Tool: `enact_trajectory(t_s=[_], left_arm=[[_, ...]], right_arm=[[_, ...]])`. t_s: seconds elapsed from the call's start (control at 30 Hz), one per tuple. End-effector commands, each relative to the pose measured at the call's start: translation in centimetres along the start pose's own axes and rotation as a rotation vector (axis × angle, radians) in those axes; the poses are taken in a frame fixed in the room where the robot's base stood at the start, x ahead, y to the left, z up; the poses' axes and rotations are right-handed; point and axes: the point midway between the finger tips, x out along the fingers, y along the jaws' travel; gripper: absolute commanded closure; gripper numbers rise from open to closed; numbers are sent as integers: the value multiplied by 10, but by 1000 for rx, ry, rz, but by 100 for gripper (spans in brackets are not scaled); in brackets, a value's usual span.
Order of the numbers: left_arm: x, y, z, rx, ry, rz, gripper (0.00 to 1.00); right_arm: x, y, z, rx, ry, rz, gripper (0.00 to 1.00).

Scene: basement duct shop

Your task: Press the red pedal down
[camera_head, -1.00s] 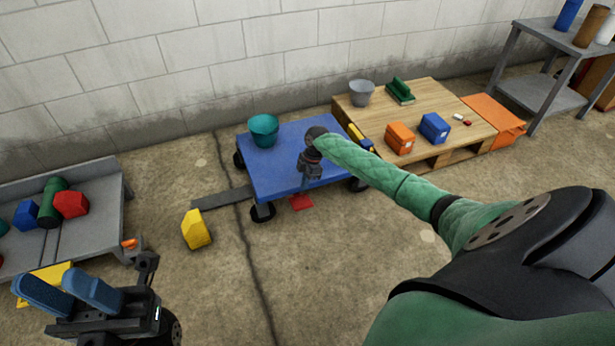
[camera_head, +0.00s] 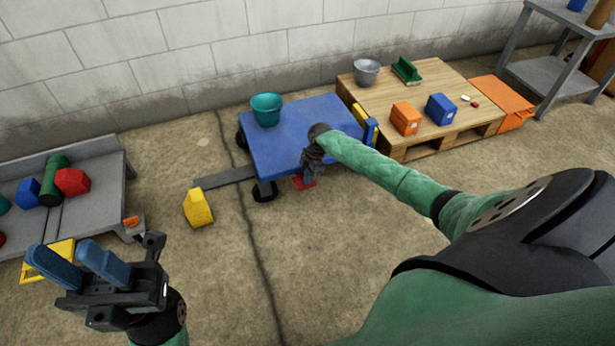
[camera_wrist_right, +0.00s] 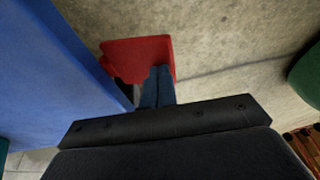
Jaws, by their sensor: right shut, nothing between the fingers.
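The red pedal (camera_head: 299,185) sits low at the front edge of the blue platform cart (camera_head: 283,140), just above the floor. In the right wrist view the pedal (camera_wrist_right: 138,52) is a flat red plate beside the cart's blue side. My right gripper (camera_head: 309,176) is shut and empty, pointing down at the pedal. Its blue fingers (camera_wrist_right: 158,86) overlap the pedal's right part in the right wrist view; I cannot tell whether they touch it. My left gripper (camera_head: 64,252) is open and empty at the lower left, far from the cart.
A teal bucket (camera_head: 266,109) stands on the cart. A wooden pallet (camera_head: 425,85) holding blocks is right of the cart. A grey low platform (camera_head: 95,160) is at left. Floor in front is clear.

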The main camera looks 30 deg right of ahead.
Motion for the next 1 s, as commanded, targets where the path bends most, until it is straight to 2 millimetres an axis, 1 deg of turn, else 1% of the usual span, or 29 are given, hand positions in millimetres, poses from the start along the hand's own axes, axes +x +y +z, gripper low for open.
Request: enact_trajectory(t_s=[0.03, 0.33, 0.53, 0.73, 1.0], left_arm=[[4, 0, 0, -1, 3, -2, 64], [12, -2, -2, -4, 21, -14, 64], [22, -3, -2, -8, 32, -25, 64], [32, -4, -3, 4, 39, -23, 64], [28, -6, -5, 27, 16, -13, 64]], right_arm=[[-1, -2, 0, -4, -1, 11, 100], [4, -4, 1, -18, -3, 59, 100], [8, -9, 2, -39, -5, 126, 100], [19, -15, 5, -78, -8, 254, 100], [38, -20, 11, -135, -15, 445, 100]])
